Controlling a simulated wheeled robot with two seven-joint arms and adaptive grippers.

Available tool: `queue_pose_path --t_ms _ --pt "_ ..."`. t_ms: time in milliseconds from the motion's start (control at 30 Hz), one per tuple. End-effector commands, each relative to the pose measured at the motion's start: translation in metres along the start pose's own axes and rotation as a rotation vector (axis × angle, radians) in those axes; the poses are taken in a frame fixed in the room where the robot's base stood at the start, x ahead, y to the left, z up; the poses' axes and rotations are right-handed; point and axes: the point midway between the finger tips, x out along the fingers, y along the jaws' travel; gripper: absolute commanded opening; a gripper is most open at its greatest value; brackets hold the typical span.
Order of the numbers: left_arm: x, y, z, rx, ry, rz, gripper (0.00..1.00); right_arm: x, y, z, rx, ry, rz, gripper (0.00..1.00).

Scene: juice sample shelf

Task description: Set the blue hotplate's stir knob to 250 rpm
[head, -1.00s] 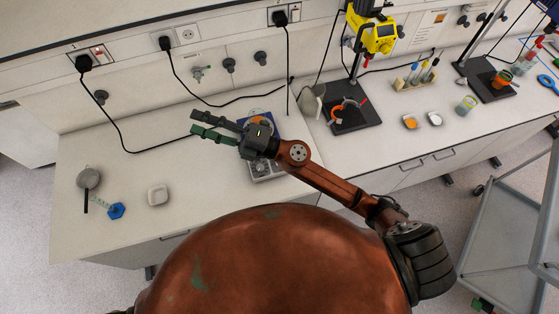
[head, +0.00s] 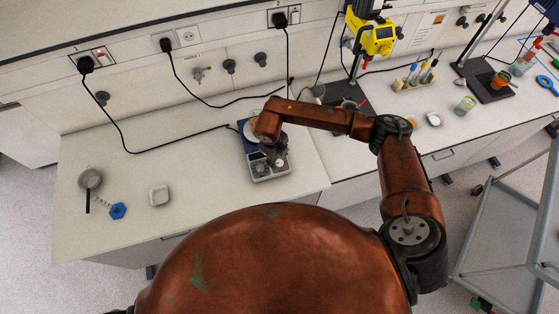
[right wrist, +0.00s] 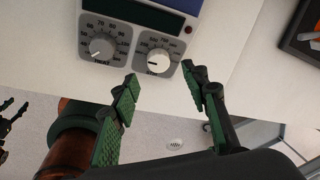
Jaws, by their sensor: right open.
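The blue hotplate (head: 246,136) stands on the bench in the head view, its grey control panel (head: 266,170) facing my body. In the right wrist view the panel carries two round dials. The left one is the heat knob (right wrist: 101,47); the right one is the stir knob (right wrist: 158,60), whose exact setting is too small to read. My right gripper (right wrist: 160,90) is open and empty, its green-padded fingers below the stir dial and apart from the knob. In the head view my arm partly hides it. A dark jaw-like shape at the right wrist view's left edge may be my left gripper (right wrist: 12,117).
A white square-topped item (head: 158,195), a round grey item (head: 90,178) and a blue hexagonal-based piece (head: 117,211) lie on the left bench. A yellow device (head: 376,40) on a stand rises at the right. A black cable (head: 150,150) runs behind.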

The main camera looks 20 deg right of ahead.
Motion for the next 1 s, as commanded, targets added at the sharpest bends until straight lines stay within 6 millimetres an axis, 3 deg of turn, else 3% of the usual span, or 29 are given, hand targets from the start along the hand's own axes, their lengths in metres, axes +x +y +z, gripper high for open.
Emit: queue_pose_path --t_ms 300,667,1000 --pt "-0.016 0.0 -0.001 0.0 0.0 0.0 0.4 0.042 0.001 0.0 0.001 0.0 0.005 0.42" --pt "-0.016 0.0 -0.002 0.0 0.0 0.0 0.4 0.05 0.001 0.001 -0.001 -0.002 0.004 0.42" --pt "-0.016 -0.001 -0.002 0.0 0.001 0.0 0.4 0.049 0.002 0.001 -0.001 -0.003 0.005 0.2"
